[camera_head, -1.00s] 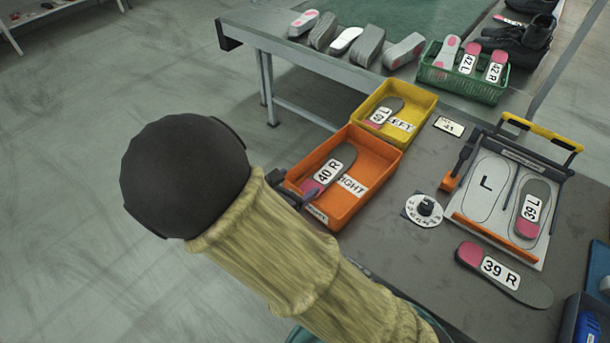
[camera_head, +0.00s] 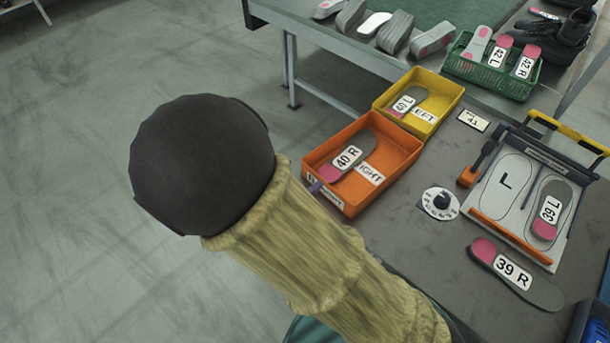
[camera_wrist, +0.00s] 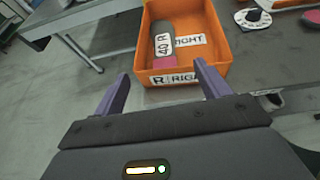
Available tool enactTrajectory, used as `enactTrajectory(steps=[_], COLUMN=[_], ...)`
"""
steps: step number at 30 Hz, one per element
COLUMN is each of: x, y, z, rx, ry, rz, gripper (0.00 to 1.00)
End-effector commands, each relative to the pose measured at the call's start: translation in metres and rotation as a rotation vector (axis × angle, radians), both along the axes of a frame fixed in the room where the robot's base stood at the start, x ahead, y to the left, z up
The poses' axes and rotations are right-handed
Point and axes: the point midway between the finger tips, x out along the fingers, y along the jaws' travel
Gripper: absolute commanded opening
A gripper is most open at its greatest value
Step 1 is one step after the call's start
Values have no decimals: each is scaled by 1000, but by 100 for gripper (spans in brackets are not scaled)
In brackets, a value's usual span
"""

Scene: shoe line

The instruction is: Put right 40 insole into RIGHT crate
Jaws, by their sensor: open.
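The right 40 insole (camera_head: 346,158), grey with a pink heel and a "40 R" label, lies inside the orange RIGHT crate (camera_head: 397,175). In the wrist view the insole (camera_wrist: 163,27) leans along the left part of the orange crate (camera_wrist: 228,50), whose front label reads "R RIGHT". My gripper (camera_wrist: 165,90) is open and empty, its two purple fingers spread just outside the crate's front wall. In the head view my arm hides most of the gripper, and only a bit of a finger shows by the crate's front left corner.
The yellow LEFT crate (camera_head: 448,108) holds a 40 L insole (camera_head: 408,102). A 39 R insole (camera_head: 515,272) lies on the table near a dial (camera_head: 440,203). A green basket (camera_head: 490,77) stands behind.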

Motion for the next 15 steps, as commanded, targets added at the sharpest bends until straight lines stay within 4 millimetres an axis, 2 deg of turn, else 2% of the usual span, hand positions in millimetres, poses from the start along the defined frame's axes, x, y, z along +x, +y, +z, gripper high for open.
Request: enactTrajectory(steps=[5, 8, 11, 15], x=[0, 0, 0, -7], y=[0, -8, -29, -73], z=[0, -1, -4, -12], rx=[1, 21, 83, 247], ry=[0, 9, 31, 75], rz=[-1, -34, -131, -370], gripper=[75, 75, 75, 75])
